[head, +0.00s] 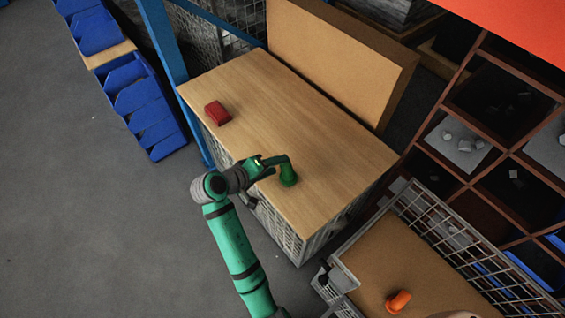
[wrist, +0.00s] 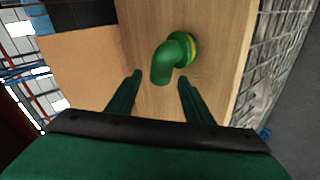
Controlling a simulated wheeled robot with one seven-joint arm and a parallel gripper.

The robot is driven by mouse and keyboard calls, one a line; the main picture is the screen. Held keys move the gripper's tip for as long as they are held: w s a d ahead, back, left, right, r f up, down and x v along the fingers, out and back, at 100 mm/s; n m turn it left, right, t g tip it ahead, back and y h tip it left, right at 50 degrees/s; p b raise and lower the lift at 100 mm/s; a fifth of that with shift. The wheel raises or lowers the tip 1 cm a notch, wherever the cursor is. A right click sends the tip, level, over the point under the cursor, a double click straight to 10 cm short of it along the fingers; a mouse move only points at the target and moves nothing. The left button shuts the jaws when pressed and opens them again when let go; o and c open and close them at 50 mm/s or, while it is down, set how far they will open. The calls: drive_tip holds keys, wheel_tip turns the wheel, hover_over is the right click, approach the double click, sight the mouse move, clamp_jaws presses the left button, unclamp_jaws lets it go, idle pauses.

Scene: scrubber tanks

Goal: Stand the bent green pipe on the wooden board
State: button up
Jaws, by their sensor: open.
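The bent green pipe (head: 287,176) stands on the wooden board (head: 255,95), near the board's front edge in the head view. In the wrist view the pipe (wrist: 172,58) has a wider base end with a yellow ring, and its bent end points toward me. My gripper (head: 262,167) reaches over the board's front edge close to the pipe. In the wrist view my gripper (wrist: 160,80) is open, with its two fingers apart on either side below the pipe's bent end. I see no finger touching the pipe.
A red block (head: 217,113) lies on the board's left part. A tall cardboard panel (head: 330,55) stands along the back. A wire cart (head: 420,250) with an orange piece (head: 398,301) is at lower right. Blue bins (head: 135,100) stand at left. The board's middle is clear.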

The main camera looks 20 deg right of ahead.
drive_tip(key=v, duration=0.7)
idle(0.4)
